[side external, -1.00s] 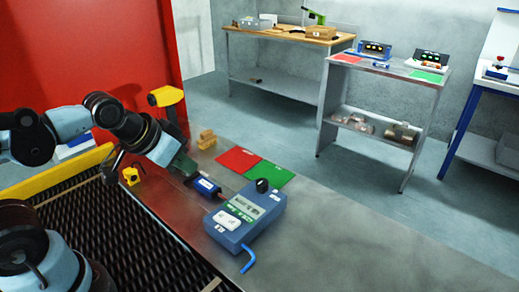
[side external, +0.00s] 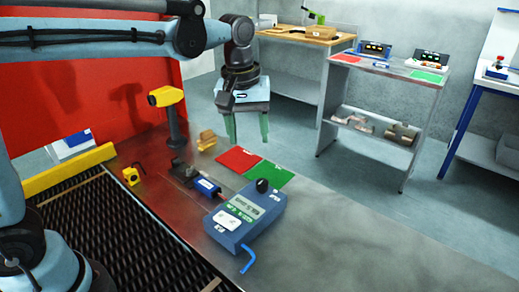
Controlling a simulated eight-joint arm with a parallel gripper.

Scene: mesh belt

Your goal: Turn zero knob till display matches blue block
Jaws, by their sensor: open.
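A blue instrument box (side external: 262,222) lies on the grey bench, with a small display (side external: 246,207) and white and green labels on its top. The display reading is too small to make out. A black round knob (side external: 262,185) stands at its far corner. A small blue block (side external: 206,187) with a white label sits left of the box, beside a dark fixture (side external: 184,172). My gripper (side external: 248,138) is raised in the air above and behind the knob in the picture, fingers pointing down. Its two green fingers are wide apart with nothing between them.
A red mat (side external: 237,160) and a green mat (side external: 269,174) lie behind the box. A yellow device on a post (side external: 167,97), tan blocks (side external: 207,140) and a blue hooked bar (side external: 248,260) are nearby. The mesh belt (side external: 95,225) runs at left. The bench's right side is clear.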

